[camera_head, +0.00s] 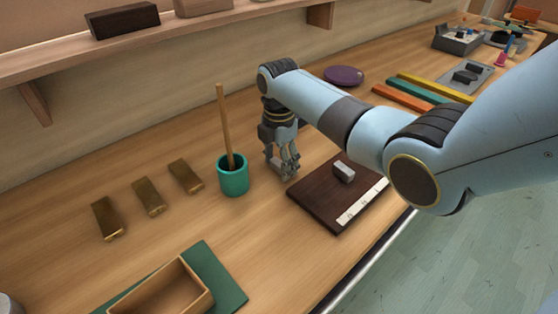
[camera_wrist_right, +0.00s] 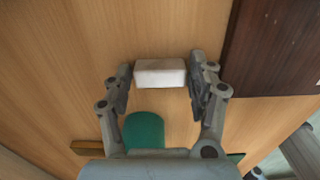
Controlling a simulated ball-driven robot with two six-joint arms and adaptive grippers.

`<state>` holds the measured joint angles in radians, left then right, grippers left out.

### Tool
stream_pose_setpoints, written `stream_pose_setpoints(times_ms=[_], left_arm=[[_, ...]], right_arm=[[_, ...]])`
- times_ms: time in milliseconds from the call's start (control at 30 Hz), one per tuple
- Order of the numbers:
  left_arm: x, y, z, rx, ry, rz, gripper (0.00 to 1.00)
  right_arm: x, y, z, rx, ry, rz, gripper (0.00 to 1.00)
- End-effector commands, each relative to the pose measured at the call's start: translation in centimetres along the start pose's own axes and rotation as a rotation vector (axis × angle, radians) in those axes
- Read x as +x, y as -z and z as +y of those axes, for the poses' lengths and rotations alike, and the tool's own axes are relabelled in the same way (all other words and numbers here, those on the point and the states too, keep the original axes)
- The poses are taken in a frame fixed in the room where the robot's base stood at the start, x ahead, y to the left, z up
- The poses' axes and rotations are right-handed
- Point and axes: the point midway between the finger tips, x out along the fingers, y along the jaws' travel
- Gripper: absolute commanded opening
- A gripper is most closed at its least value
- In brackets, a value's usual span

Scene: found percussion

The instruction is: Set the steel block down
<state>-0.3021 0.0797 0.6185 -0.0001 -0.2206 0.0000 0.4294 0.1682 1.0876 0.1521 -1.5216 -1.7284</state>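The steel block (camera_wrist_right: 160,73) shows in the right wrist view as a pale block between the two fingertips. My right gripper (camera_wrist_right: 160,80) is closed to the block's width, with a finger against each end. In the head view my right gripper (camera_head: 283,170) points down low over the wooden bench, just left of a dark brown board (camera_head: 318,207). The fingers mostly hide the block there, and any gap under it cannot be made out. Another grey block (camera_head: 344,172) lies on the board. My left gripper is out of view.
A green cup (camera_head: 233,180) with a wooden stick stands close left of my right gripper. Several brass blocks (camera_head: 148,197) lie further left. An open wooden box (camera_head: 165,292) sits on a green mat (camera_head: 228,290) in front. A purple disc (camera_head: 343,75) and coloured bars (camera_head: 410,92) lie behind.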

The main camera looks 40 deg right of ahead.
Motion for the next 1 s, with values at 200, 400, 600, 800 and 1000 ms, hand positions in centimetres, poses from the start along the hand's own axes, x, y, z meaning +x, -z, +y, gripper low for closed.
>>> stream_pose_setpoints(times_ms=[200,400,600,800,1000], left_arm=[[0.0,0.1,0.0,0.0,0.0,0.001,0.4],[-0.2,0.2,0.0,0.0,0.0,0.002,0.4],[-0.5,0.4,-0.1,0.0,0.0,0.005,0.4],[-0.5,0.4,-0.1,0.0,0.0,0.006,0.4],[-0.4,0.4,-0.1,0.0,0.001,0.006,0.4]], right_arm=[[0.0,0.0,0.0,0.0,0.0,0.0,0.72],[-0.5,0.0,0.0,0.0,-0.001,0.0,0.72],[-3.8,-0.1,0.1,0.0,-0.004,-0.001,0.72],[-8.3,-0.1,0.1,0.0,-0.005,-0.001,0.72],[-11.4,0.0,0.1,0.0,-0.003,0.0,0.72]])
